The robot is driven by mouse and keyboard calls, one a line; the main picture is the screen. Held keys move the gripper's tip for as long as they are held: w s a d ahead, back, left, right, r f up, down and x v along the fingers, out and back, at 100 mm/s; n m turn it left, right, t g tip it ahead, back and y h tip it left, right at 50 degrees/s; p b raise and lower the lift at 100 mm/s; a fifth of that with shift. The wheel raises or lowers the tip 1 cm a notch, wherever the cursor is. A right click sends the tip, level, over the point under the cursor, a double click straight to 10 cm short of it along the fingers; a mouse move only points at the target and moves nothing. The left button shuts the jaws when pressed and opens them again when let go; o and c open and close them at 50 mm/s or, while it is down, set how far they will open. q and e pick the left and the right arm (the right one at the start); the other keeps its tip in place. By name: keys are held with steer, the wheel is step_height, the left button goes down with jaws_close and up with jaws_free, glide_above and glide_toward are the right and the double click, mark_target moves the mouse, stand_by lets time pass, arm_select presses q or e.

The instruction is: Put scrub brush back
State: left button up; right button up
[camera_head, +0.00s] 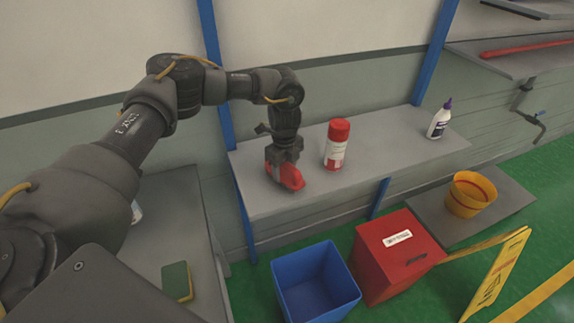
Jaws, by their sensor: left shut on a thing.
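A red scrub brush (291,178) is at the left part of the grey shelf (384,147), under my left gripper (283,163). My left gripper points down and is shut on the brush. The brush is at the shelf surface; I cannot tell whether it touches it. The gripper hides the brush's upper part. My right gripper is not in view.
A red spray can (337,146) stands just right of the brush, and a white bottle (439,120) stands farther right. Below are a blue bin (313,284), a red box (396,252), a yellow bucket (469,196) and a yellow floor sign (497,272). A sponge (177,281) lies at lower left.

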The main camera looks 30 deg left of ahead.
arm_select(q)
steer(key=shift+d+f, duration=0.1)
steer(key=shift+f, duration=0.1)
steer(key=o, duration=0.9)
steer(key=shift+o, duration=0.2)
steer(key=shift+r, duration=0.2)
steer(key=shift+r+b, duration=0.35)
steer(key=shift+b, duration=0.1)
step_height(320, 180, up, 10)
steer(key=shift+f+b, duration=0.15)
steer(key=shift+b, duration=1.1)
steer(key=shift+r, duration=0.75)
